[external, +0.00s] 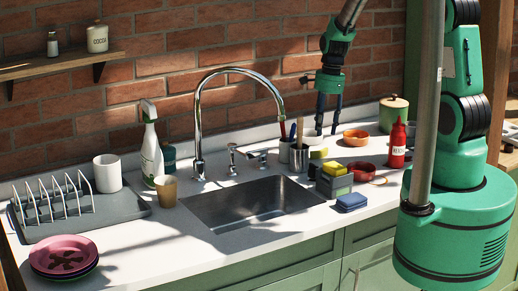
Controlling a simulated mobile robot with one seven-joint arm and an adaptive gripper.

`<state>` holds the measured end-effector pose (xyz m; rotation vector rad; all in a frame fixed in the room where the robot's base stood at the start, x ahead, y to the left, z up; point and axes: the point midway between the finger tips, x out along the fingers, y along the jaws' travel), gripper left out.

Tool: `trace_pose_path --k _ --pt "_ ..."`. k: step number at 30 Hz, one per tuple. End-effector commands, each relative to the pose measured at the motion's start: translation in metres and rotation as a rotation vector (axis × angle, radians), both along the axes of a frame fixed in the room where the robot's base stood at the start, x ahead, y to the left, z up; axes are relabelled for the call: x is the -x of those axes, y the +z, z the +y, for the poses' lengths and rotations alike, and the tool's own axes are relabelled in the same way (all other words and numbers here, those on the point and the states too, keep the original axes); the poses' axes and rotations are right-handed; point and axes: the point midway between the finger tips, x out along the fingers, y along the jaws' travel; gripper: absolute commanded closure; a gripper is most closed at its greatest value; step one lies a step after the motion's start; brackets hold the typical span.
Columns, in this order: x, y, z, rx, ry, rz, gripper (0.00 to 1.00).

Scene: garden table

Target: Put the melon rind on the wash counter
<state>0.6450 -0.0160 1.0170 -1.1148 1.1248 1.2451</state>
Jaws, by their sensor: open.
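The wash counter (130,243) is a white top with a sunken metal sink, running along the brick wall. My gripper (328,129) hangs over the back right of the counter with its two dark fingers pointing down. It is open, and I see nothing between the fingers. A thin, orange-brown curved piece (379,181) lies on the counter just right of the red bowl. It may be the melon rind, but it is too small to tell. I cannot make out a melon rind anywhere else.
Near my gripper stand a utensil cup (299,158), an orange bowl (356,137), a red bowl (361,171), a red bottle (397,147) and a green canister (393,114). Sponges (351,202) lie right of the sink (250,205). The tall faucet (198,120) rises behind it.

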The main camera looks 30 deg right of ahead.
Motion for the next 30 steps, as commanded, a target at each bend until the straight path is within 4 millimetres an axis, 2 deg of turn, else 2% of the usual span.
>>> trace_pose_path --k 3,10,30 --pt "-0.001 0.019 -0.002 0.001 0.0 -0.003 0.58" --pt "0.0 0.038 -0.005 0.0 0.0 -0.001 0.58" --pt "0.0 0.041 -0.005 0.0 0.0 0.0 0.58"
